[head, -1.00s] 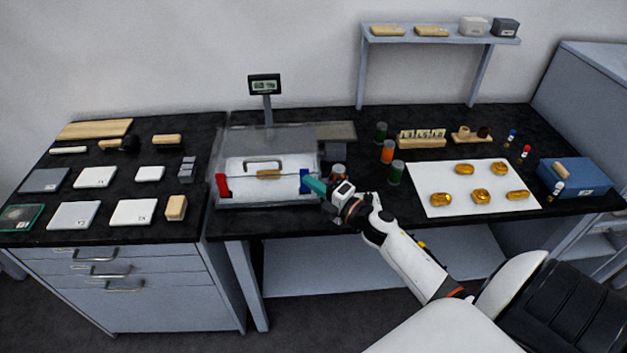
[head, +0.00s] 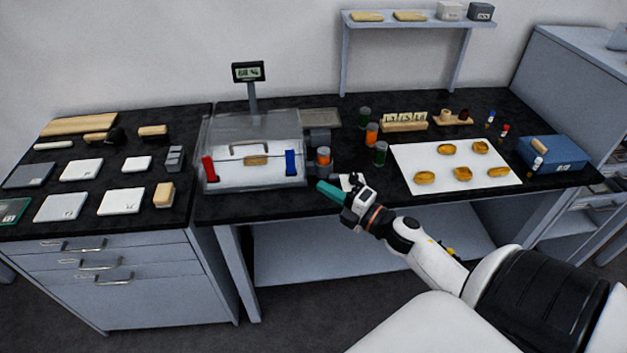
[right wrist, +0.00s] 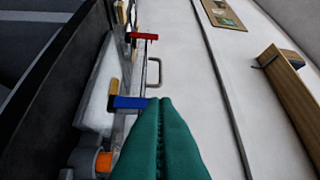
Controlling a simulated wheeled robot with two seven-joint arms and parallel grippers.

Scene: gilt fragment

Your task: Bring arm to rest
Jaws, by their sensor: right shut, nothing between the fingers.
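My right gripper (head: 322,190) has teal fingers and is shut and empty. In the head view it hangs near the front edge of the black bench (head: 250,208), to the right of the clear case with the red and blue clips. The right wrist view shows the teal fingers (right wrist: 158,105) pressed together, pointing toward the blue clip (right wrist: 130,102). My right arm (head: 435,262) comes in from the lower right. My left gripper is not in view.
The clear case (head: 225,130) with red (head: 209,168) and blue clips stands left of the gripper. A white sheet (head: 440,182) with gold pieces lies right. Floor space in front is free.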

